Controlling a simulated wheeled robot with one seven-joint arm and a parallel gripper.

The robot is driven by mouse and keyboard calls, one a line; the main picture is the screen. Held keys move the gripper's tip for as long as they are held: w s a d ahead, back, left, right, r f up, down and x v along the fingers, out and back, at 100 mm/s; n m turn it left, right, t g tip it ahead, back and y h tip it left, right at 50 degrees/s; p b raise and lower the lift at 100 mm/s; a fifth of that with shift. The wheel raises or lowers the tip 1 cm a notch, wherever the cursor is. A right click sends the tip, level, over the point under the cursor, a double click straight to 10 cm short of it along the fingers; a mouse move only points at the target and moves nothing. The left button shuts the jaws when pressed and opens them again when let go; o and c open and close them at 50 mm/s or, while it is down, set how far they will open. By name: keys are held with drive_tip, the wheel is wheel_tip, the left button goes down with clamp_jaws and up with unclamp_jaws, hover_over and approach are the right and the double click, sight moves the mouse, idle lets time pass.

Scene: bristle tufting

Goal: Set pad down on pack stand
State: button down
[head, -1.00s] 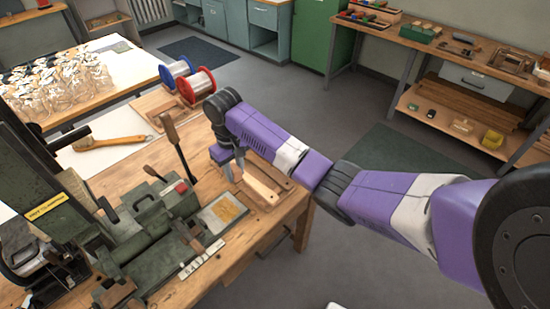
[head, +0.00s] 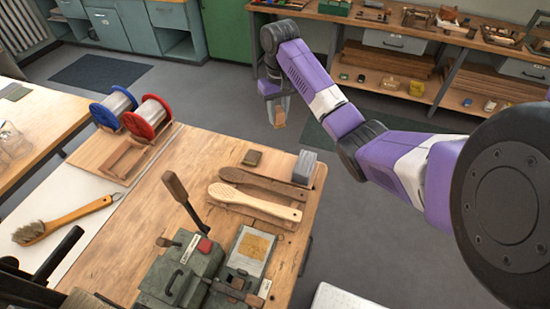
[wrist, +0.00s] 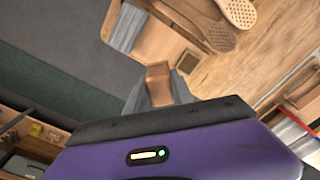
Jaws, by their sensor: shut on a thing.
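My gripper (head: 277,101) is shut on a small brown block, which I take to be the pad (head: 280,114). It is held in the air beyond the workbench's far right corner. In the wrist view the pad (wrist: 158,86) shows tan between the grey fingers. A grey block (head: 304,167) stands on the bench's far right corner, apart from the pad; it also shows in the wrist view (wrist: 124,29). I cannot tell for sure whether this block is the pack stand. A small dark brown piece (head: 252,157) lies left of it.
Two wooden brush bodies (head: 255,202) lie in front of the grey block. A green machine with a lever (head: 178,265) stands nearer. Wire spools (head: 147,117) stand at the left. A shelved bench (head: 400,60) stands behind, with open floor between.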

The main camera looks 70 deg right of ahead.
wheel_tip(320, 180, down, 15)
drive_tip(key=b, duration=0.5)
drive_tip(key=shift+s+r+b, duration=0.15)
drive_tip(key=shift+b, duration=0.25)
drive_tip(key=shift+f, duration=2.6)
drive_tip(key=shift+f, duration=0.1)
drive_tip(key=c, duration=1.1)
unclamp_jaws()
wheel_tip(320, 180, up, 12)
